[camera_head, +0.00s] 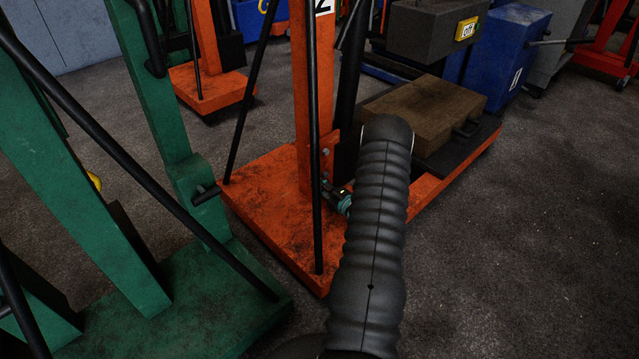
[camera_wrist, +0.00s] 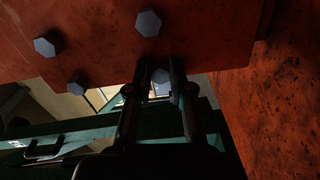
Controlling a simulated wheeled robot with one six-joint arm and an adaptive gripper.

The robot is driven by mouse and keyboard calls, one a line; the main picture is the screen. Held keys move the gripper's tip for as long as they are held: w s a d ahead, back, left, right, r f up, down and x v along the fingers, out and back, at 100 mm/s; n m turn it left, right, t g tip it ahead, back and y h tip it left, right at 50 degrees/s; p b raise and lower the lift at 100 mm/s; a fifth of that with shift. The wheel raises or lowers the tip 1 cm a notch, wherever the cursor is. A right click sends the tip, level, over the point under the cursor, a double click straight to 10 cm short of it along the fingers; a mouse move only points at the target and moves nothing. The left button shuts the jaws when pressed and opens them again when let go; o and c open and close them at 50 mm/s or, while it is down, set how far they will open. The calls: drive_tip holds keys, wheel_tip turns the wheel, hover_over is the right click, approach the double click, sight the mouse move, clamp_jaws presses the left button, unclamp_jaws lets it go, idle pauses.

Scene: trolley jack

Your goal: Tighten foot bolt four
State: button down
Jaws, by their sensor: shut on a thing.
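Several grey hex foot bolts stand out of an orange steel plate in the wrist view. One foot bolt (camera_wrist: 160,77) sits between the two dark fingers of my gripper (camera_wrist: 160,88), which are shut on its head. Three other bolts are clear of the fingers: one at upper left (camera_wrist: 46,44), one above (camera_wrist: 149,22) and one at lower left (camera_wrist: 77,85). In the head view, my gripper (camera_head: 342,202) is low beside the foot of the orange post (camera_head: 310,110), mostly hidden by my black arm. Two bolts (camera_head: 325,164) show there just above it.
A green jack frame (camera_head: 150,120) stands close on the left. Black rods (camera_head: 316,140) slant beside the orange post. A brown block (camera_head: 425,108) rests on the orange base to the right. Blue boxes (camera_head: 500,55) stand behind. The grey floor at right (camera_head: 540,220) is clear.

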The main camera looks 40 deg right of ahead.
drive_tip(key=shift+m+p, duration=0.45)
drive_tip(key=shift+m, duration=1.75)
drive_tip(key=c, duration=1)
unclamp_jaws()
drive_tip(key=shift+c, duration=0.2)
drive_tip(key=shift+s+f, duration=0.1)
drive_tip(key=shift+s, duration=0.05)
drive_tip(key=s+d, duration=0.1)
drive_tip(key=s, duration=1)
drive_tip(key=shift+s, duration=0.35)
